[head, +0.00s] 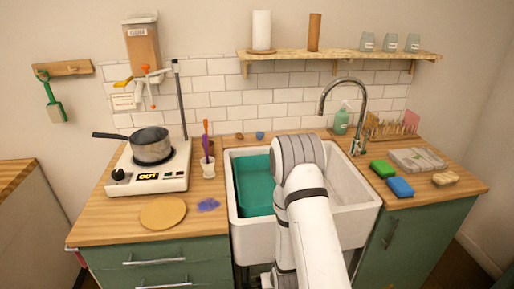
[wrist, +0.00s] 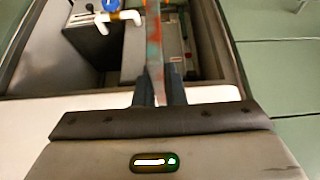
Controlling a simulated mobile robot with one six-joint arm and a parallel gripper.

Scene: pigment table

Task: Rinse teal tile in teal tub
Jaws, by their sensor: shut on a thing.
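The teal tub (head: 254,186) sits inside the left half of the white sink, partly hidden behind my arm. My gripper (wrist: 160,88) is shut on a thin tile (wrist: 154,45) in the wrist view. The tile is seen nearly edge-on, with grey-teal and reddish-orange patches. It sticks out past the fingertips. The wrist view looks past the white sink front towards an open space with pipework, so the gripper appears low in front of the sink, outside the tub. In the head view the fingers and tile cannot be made out.
The white sink (head: 352,226) has its tap (head: 352,100) at the back right. A hot plate with a pan (head: 151,145) stands left. A cup (head: 208,168) with tools stands near the sink's left edge. Green and blue sponges (head: 400,187) lie right. White pipework (wrist: 120,17) shows in the wrist view.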

